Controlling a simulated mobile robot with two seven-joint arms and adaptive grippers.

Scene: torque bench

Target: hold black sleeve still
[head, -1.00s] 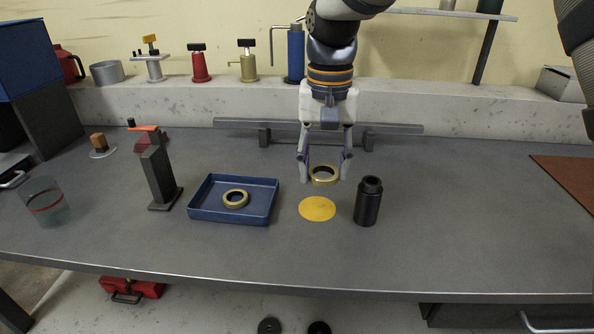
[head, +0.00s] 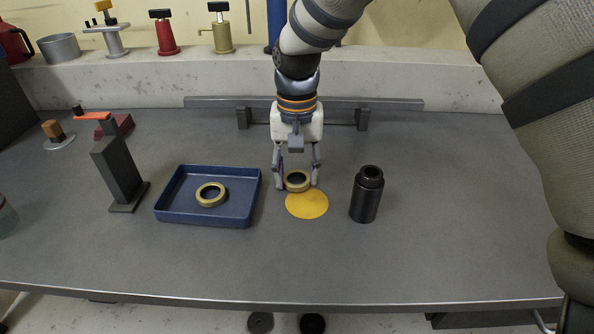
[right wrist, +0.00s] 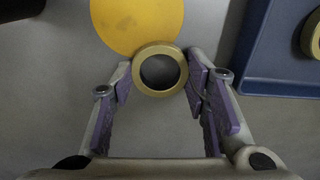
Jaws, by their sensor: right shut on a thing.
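The black sleeve (head: 367,195) is an upright dark cylinder with a narrower top, standing alone on the bench, right of the yellow disc (head: 308,207). No gripper touches it. My right gripper (head: 298,184) points down left of the sleeve and is shut on a brass ring (head: 297,182). In the right wrist view the ring (right wrist: 160,69) sits between the fingertips and overlaps the edge of the yellow disc (right wrist: 135,20). I cannot tell whether the ring touches the bench. My left gripper is not in view.
A blue tray (head: 165,208) holding a second brass ring (head: 211,194) lies left of the gripper. A grey rail (head: 350,103) runs behind. The bench in front of the sleeve is clear.

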